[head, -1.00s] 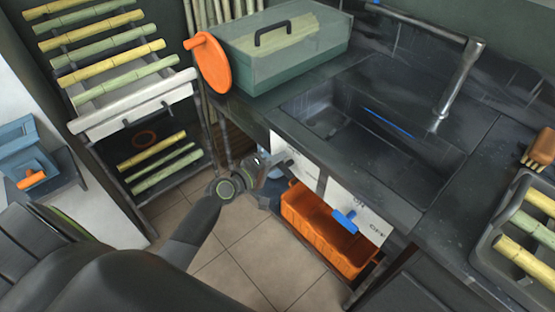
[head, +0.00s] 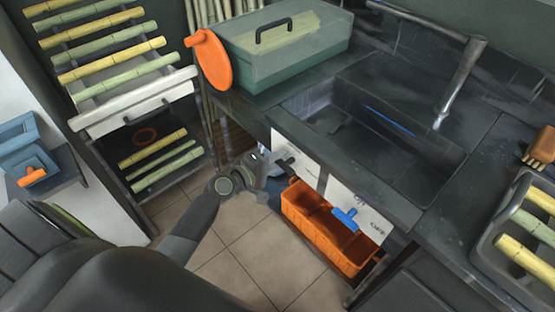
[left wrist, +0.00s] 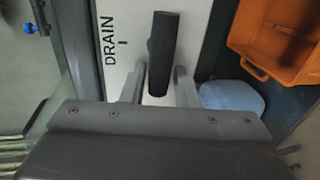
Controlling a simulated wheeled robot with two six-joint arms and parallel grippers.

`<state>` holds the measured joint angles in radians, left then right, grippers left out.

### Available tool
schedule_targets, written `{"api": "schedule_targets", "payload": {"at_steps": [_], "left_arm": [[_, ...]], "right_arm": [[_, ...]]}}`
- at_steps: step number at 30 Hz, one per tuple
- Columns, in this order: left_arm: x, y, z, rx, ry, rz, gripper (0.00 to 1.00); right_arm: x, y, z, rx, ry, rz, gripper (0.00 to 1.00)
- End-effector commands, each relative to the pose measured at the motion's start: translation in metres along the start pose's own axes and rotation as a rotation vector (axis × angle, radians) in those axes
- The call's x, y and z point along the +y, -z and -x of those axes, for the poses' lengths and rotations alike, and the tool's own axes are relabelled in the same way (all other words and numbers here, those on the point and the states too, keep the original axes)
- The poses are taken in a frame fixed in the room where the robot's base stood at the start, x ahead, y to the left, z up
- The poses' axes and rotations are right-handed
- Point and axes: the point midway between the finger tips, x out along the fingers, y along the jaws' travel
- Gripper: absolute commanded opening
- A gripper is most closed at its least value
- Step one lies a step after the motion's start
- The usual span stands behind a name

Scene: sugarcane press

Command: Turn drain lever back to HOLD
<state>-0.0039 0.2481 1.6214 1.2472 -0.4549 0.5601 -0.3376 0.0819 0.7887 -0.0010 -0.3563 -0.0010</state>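The drain lever (left wrist: 163,45) is a dark bar on a white panel, next to the printed word DRAIN, in the left wrist view. In the head view the lever (head: 287,163) shows small at the left end of the panel under the sink. My left gripper (left wrist: 160,78) is at the lever, with one finger on each side of its lower part. The fingers are apart, and I see a narrow gap on the left; contact on the right is unclear. In the head view the left gripper (head: 272,165) is mostly hidden by its wrist. My right gripper is not in view.
An orange bin (head: 325,248) stands under the panel. A blue lever (head: 345,218) with an OFF label is to the right. A pale blue rounded object (left wrist: 232,97) lies beside the gripper. The sink counter (head: 290,128) overhangs above; tiled floor (head: 235,270) is clear.

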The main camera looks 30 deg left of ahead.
Motion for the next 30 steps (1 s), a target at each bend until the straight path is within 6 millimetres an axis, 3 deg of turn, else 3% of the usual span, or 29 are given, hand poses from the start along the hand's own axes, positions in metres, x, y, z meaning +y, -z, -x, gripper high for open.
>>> {"api": "schedule_targets", "payload": {"at_steps": [14, 30], "left_arm": [[0.0, 0.001, 0.009, 0.001, 0.0, -0.003, 0.37], [-0.002, 0.0, 0.121, -0.001, 0.004, -0.005, 0.37]], "right_arm": [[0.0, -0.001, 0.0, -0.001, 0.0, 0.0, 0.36], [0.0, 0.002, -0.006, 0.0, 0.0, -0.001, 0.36]]}}
